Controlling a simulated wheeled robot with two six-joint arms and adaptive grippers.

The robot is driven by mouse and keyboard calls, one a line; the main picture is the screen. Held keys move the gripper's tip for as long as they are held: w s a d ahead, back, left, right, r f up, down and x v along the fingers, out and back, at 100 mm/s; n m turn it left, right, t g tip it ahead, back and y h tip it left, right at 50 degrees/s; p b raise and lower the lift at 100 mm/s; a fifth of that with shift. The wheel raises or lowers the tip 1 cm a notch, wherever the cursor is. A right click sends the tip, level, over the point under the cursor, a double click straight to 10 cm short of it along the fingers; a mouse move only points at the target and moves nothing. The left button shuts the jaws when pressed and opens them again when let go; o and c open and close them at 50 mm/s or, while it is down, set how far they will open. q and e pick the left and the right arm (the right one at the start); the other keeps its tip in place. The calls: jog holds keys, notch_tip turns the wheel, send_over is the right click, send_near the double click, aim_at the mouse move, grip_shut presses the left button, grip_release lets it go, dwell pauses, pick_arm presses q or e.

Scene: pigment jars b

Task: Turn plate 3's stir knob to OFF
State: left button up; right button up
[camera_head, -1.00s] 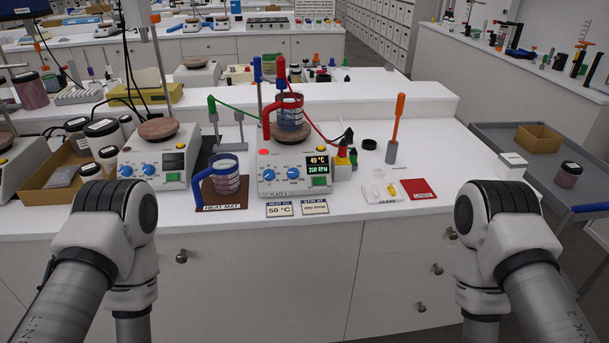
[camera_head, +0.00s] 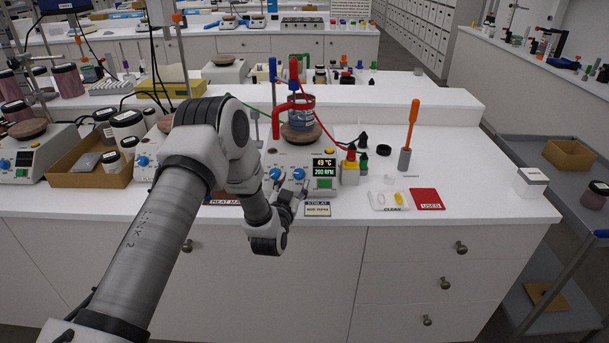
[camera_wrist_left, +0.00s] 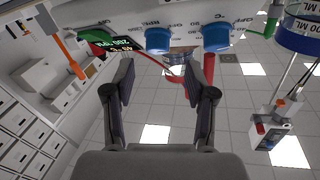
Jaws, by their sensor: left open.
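Plate 3 (camera_head: 291,157) is a white hotplate on the bench; its display (camera_head: 324,167) reads 49 °C and 200 RPM. Two blue knobs are on its front. The right one, nearer the display, appears to be the stir knob (camera_head: 299,174); in the left wrist view it is the left-hand knob (camera_wrist_left: 158,40). The other knob (camera_head: 275,173) also shows in the wrist view (camera_wrist_left: 216,38). My left gripper (camera_head: 288,202) is just below and in front of the knobs. In the wrist view its fingers (camera_wrist_left: 166,88) are apart and empty, with the knobs beyond the tips.
A beaker (camera_head: 302,120) with a red clamp stands on the plate. A small setpoint card (camera_head: 317,208) lies in front. A clean tray (camera_head: 389,201), red USED card (camera_head: 427,199) and orange-handled tool (camera_head: 412,125) are to the right. My left arm hides the heat mat's mug.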

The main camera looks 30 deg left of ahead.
aim_at(299, 173)
pick_arm(q)
jog(key=x, duration=0.3)
jog(key=shift+w+d+p, duration=0.25)
jog(key=shift+d+p, duration=0.05)
jog(key=shift+w+a, duration=0.25)
jog(key=shift+w, duration=0.15)
jog(key=shift+s+a, duration=0.1)
jog(key=shift+c, duration=0.4)
grip_shut()
